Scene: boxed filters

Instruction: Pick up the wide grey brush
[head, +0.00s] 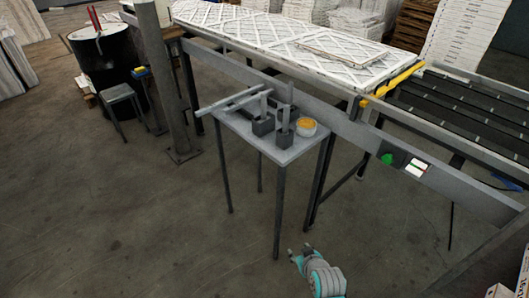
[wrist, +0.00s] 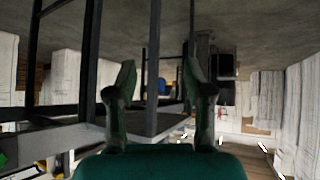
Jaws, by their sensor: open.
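A small grey table (head: 288,156) stands in the middle of the head view. On it are two dark grey blocks with upright flat pieces, one at the left (head: 262,126) and one at the right (head: 284,137). They may be brushes, but I cannot tell which is the wide grey brush. My gripper (head: 298,252) is low in front of the table, well apart from these items. In the wrist view, my gripper (wrist: 160,85) has its two fingers spread with nothing held between them. No brush can be made out there.
A round tub with yellow contents (head: 306,126) and long grey bars (head: 240,101) share the tabletop. A conveyor frame (head: 340,119) runs close behind, with white filters (head: 270,32) on it. A stool (head: 117,93) and post (head: 160,80) stand left. The front floor is clear.

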